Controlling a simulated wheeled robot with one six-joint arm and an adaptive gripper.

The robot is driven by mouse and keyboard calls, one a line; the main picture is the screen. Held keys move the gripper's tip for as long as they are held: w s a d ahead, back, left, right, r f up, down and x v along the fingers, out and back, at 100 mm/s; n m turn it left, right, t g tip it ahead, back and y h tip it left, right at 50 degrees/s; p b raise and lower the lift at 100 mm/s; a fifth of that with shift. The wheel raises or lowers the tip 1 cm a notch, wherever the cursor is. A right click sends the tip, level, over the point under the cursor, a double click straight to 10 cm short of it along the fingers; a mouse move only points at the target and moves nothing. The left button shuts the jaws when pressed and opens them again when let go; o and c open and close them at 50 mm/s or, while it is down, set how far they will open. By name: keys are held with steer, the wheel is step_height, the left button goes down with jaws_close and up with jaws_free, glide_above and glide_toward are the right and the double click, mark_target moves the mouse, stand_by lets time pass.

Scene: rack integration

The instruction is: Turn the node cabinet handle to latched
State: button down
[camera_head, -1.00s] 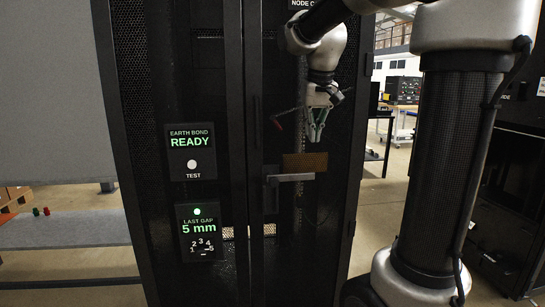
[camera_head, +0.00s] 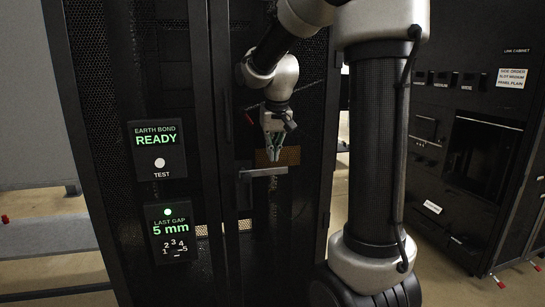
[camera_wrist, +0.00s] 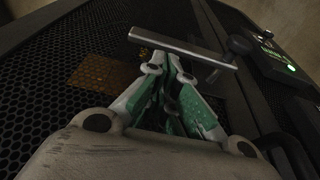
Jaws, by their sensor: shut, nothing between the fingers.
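The node cabinet handle (camera_head: 264,172) is a grey bar on the dark cabinet door. It stands out roughly horizontally to the right from a mount at its left end. In the wrist view the handle (camera_wrist: 180,47) crosses just beyond my fingertips, with a dark round knob-like part near its right end. My gripper (camera_head: 275,156) points down, just above the bar in the head view. In the wrist view my gripper (camera_wrist: 168,66) has its green-padded fingers drawn together with nothing between them. I cannot tell whether the fingertips touch the bar.
A brown perforated patch (camera_head: 289,155) lies behind my fingers on the mesh door (camera_head: 305,115). Left of the handle are an EARTH BOND READY panel (camera_head: 157,149) and a LAST GAP 5 mm panel (camera_head: 171,231). The link cabinet (camera_head: 510,75) stands at the right.

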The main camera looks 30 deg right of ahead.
steer(key=shift+f, duration=0.95)
steer(key=shift+d, duration=0.1)
steer(key=shift+f+y, duration=0.25)
steer(key=shift+y, duration=0.15)
